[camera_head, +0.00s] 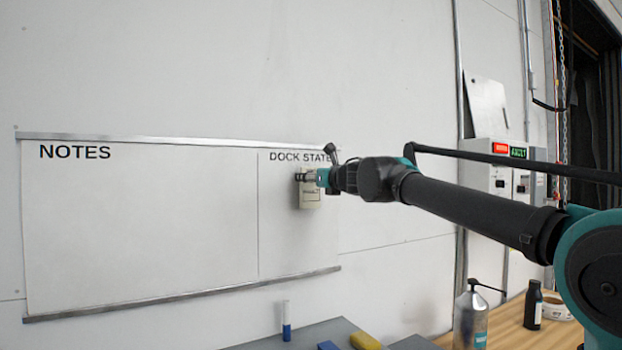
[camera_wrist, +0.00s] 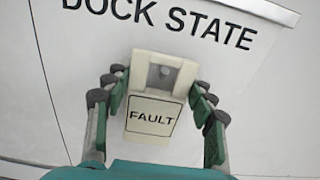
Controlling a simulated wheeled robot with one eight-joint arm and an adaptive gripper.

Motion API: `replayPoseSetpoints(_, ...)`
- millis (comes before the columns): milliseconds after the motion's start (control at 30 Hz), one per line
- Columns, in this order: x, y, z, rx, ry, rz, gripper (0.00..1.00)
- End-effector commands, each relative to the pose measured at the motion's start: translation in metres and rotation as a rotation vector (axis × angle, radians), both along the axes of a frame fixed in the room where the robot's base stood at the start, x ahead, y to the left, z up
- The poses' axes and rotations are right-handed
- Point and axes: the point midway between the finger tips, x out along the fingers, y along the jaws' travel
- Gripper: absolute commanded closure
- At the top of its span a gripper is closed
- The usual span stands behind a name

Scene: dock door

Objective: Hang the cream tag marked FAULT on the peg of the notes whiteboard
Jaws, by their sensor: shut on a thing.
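The cream tag marked FAULT (camera_wrist: 152,116) is between the fingers of my gripper (camera_wrist: 161,82) in the wrist view, its lettering upright and facing the camera. My gripper is shut on the tag's upper part, which has a hole. In the head view the tag (camera_head: 310,197) shows below my gripper (camera_head: 307,176), in front of the whiteboard (camera_head: 140,225) just under the words DOCK STATE. I cannot make out the peg. I cannot tell whether it is in the hole or whether the tag touches the board.
A grey surface (camera_head: 315,334) below the board holds a blue-and-clear marker (camera_head: 286,322), a blue block (camera_head: 327,345) and a yellow item (camera_head: 364,341). The NOTES side is clear.

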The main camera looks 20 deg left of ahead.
Motion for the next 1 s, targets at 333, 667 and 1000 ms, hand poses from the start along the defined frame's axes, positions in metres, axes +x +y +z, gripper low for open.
replayPoseSetpoints(333, 0.0000, 0.0000, 0.0001, 0.000, 0.000, 0.000, 0.73)
replayPoseSetpoints(667, -0.0001, -0.0001, 0.0001, 0.000, 0.000, 0.000, 0.21)
replayPoseSetpoints(1000, -0.0064, -0.0078, 0.0004, 0.000, 0.000, 0.000, 0.21)
